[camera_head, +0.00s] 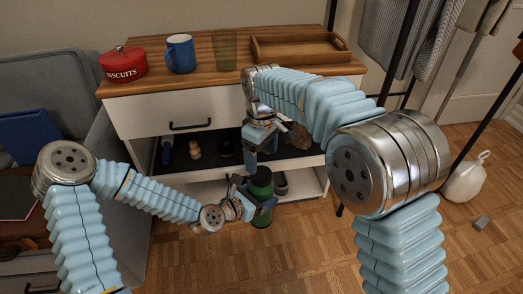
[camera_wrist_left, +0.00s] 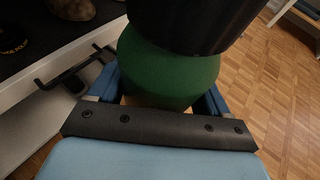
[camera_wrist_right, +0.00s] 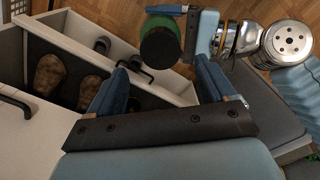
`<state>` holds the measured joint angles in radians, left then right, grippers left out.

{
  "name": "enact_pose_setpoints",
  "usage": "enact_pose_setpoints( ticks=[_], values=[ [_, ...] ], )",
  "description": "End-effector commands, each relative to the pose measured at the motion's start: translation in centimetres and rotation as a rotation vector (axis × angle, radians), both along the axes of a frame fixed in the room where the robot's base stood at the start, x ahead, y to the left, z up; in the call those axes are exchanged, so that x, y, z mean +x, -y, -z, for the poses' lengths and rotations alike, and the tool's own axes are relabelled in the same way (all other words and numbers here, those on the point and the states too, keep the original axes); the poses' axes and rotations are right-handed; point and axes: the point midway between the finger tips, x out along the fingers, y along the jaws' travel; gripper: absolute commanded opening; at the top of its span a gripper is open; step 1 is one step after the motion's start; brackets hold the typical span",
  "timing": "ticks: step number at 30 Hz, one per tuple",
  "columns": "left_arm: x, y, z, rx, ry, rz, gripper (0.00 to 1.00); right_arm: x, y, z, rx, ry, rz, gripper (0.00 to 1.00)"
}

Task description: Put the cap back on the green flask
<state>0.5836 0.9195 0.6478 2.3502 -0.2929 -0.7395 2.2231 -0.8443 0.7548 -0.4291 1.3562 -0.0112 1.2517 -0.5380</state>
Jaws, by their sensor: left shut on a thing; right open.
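The green flask (camera_head: 261,190) stands upright in front of the open drawer, held clear of the floor. My left gripper (camera_head: 257,202) is shut on its green body; the left wrist view shows the green body (camera_wrist_left: 165,70) between the fingers. A wide black cylindrical part, seemingly the cap (camera_wrist_left: 195,18), sits on top of the flask; whether it is fully seated I cannot tell. The right wrist view shows this dark round top (camera_wrist_right: 160,48) from above. My right gripper (camera_head: 261,148) is open and empty, just above the flask top, its fingers pointing down.
The open drawer (camera_head: 180,178) behind the flask holds several small items, among them brown shoe-like things (camera_wrist_right: 50,72). On the wooden top stand a red biscuit tin (camera_head: 123,63), a blue mug (camera_head: 181,54), a greenish glass (camera_head: 224,50) and a wooden tray (camera_head: 300,48). A grey sofa is at left.

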Motion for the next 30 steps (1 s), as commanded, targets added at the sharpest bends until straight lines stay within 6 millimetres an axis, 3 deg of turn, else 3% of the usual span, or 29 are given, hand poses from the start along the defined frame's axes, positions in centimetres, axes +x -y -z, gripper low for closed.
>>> enact_pose_setpoints(
  ticks=[12,25,30],
  values=[
    [0.0,0.0,-0.1,-0.001,0.003,0.001,0.0,-0.1,0.0,6.0,-0.001,-0.002,0.0,0.83],
    [0.0,0.0,-0.1,-0.001,0.003,0.001,0.0,-0.1,0.0,6.9,0.0,0.0,0.001,0.83],
    [0.0,0.0,-0.1,-0.001,0.003,0.001,0.0,-0.1,0.0,6.9,0.0,0.0,0.001,0.58]
  ],
)
